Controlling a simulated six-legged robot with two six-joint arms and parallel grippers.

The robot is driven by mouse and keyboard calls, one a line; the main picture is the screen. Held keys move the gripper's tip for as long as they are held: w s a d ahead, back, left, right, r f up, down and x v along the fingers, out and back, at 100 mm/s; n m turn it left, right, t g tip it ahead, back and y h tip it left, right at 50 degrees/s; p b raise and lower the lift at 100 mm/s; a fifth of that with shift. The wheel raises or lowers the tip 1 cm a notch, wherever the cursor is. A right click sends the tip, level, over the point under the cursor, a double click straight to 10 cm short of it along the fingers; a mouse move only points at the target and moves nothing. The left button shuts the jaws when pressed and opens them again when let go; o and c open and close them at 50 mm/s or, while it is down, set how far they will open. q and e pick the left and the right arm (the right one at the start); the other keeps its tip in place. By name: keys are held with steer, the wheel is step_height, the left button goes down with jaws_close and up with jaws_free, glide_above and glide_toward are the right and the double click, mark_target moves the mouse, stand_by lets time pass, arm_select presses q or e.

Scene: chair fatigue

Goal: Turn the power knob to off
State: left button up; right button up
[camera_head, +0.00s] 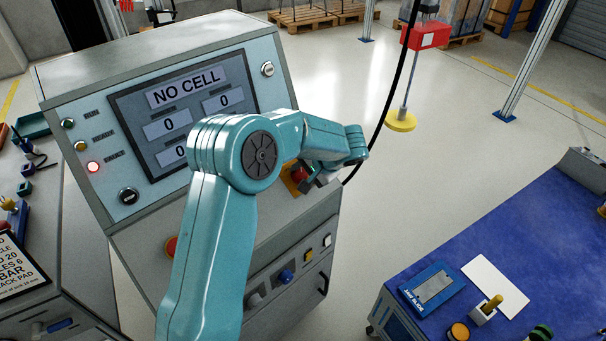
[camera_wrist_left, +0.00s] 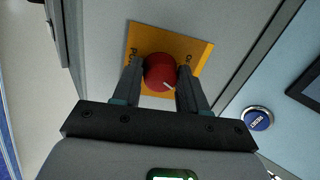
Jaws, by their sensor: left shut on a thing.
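A white mark on the knob points toward the lower right in the wrist view. Small lettering stands on both sides of the plate, too small to read surely. My left gripper (camera_wrist_left: 160,78) has one finger on each side of the knob and is shut on it. In the head view the knob (camera_head: 299,174) is partly hidden by my left gripper (camera_head: 310,178). My right gripper is not in view.
The console screen (camera_head: 185,110) reads "NO CELL". A lit red lamp (camera_head: 93,167) is on its left. A blue-topped table (camera_head: 520,240) stands at right, with open floor behind.

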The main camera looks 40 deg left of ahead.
arm_select(q)
steer(key=n+b, duration=0.1)
steer(key=b, duration=0.1)
steer(key=n+b, duration=0.4)
steer(key=b, duration=0.1)
steer(key=shift+w+f, duration=0.1)
steer(key=shift+f, duration=0.15)
steer(key=n+b, duration=0.2)
steer(key=n, duration=0.1)
steer(key=shift+r+n+h+b, duration=0.1)
steer(key=shift+n+h+b, duration=0.2)
steer(key=shift+b, duration=0.1)
steer(key=shift+w+r+n+b, duration=0.15)
steer(key=shift+n+b, duration=0.7)
steer(key=shift+n, duration=0.75)
steer(key=o, duration=1.1)
steer(key=shift+c, duration=0.2)
steer(key=shift+d+r, duration=0.1)
steer(key=shift+r, duration=0.05)
steer(key=p+v, duration=0.4)
steer(key=v, duration=1.2)
steer(key=shift+w+r, duration=0.2)
steer(key=shift+w, duration=0.05)
